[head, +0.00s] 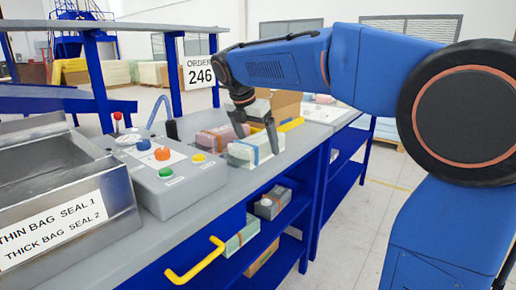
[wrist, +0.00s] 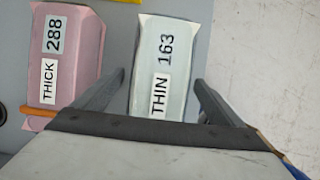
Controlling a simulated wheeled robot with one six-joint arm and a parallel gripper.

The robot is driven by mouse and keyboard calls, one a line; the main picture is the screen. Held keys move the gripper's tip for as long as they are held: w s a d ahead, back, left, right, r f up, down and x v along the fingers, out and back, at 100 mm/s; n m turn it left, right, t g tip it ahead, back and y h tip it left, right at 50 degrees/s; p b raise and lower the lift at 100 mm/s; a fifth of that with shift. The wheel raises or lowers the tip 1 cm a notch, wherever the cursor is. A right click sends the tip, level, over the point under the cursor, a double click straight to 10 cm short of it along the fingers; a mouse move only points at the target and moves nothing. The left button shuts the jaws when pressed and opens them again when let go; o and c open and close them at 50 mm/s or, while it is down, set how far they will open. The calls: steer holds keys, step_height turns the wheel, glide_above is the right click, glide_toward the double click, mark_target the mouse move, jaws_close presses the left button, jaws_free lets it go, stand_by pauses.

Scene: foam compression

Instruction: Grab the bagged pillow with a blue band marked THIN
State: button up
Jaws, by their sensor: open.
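A pale bagged pillow (head: 243,152) with a blue band lies on the grey bench top in the head view. In the wrist view, the pale pillow (wrist: 172,45) carries labels reading THIN and 163; its near end is hidden behind my gripper, and no band shows there. My gripper (head: 257,141) points down at this pillow, fingers apart. In the wrist view, my gripper (wrist: 160,78) has one finger on each side of the pillow, with gaps showing. Whether the fingers touch it I cannot tell.
A pink pillow (wrist: 78,45) marked THICK 288, with an orange band, lies close left. A control box (head: 168,180) with buttons and a metal sealer (head: 60,200) stand left. An ORDER 246 sign (head: 199,71) stands behind. More packs (head: 270,204) sit on the shelf below.

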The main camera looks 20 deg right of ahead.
steer(key=shift+d+f, duration=0.15)
steer(key=shift+f, duration=0.25)
steer(key=c, duration=1.1)
steer(key=shift+r, duration=0.15)
